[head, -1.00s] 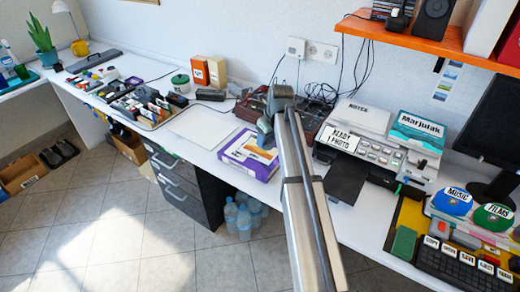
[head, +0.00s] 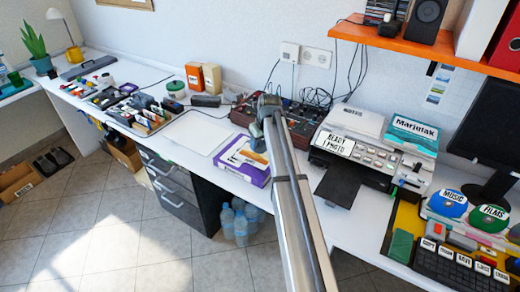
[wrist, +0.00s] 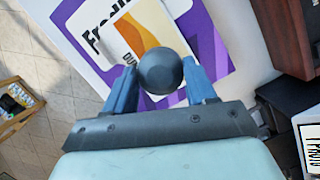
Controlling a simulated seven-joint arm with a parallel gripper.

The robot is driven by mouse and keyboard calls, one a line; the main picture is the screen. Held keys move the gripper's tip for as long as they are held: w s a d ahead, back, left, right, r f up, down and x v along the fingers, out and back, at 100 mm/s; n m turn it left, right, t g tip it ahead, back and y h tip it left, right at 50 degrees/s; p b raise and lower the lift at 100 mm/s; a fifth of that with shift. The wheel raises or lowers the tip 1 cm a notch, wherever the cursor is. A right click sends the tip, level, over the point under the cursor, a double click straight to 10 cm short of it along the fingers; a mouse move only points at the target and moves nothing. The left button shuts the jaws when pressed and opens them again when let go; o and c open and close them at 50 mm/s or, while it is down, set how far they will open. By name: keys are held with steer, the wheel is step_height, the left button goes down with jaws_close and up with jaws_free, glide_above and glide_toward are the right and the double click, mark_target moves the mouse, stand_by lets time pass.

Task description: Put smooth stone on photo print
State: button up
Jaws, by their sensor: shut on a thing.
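The smooth stone (wrist: 160,71), dark grey and round, sits between the two blue fingers of my gripper (wrist: 162,82) in the wrist view. My gripper is shut on it. Beyond the stone in the wrist view is the photo print (wrist: 136,32), a pale sheet with an orange-brown shape, lying on a purple and white box. The stone covers part of the print, and I cannot tell the height between them. In the head view my gripper (head: 257,134) is over the back of the box, and the print (head: 256,158) shows below it.
The purple and white box (head: 233,168) lies near the desk's front edge. A white panel (head: 196,131) lies to its left. A printer (head: 365,152) with a dark tray stands to its right. A dark red device (head: 242,115) with cables is behind.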

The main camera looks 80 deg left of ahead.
mark_target(260, 149)
steer(key=shift+f, duration=1.75)
steer(key=o, duration=1.2)
steer(key=shift+f, duration=0.15)
steer(key=v, duration=1.2)
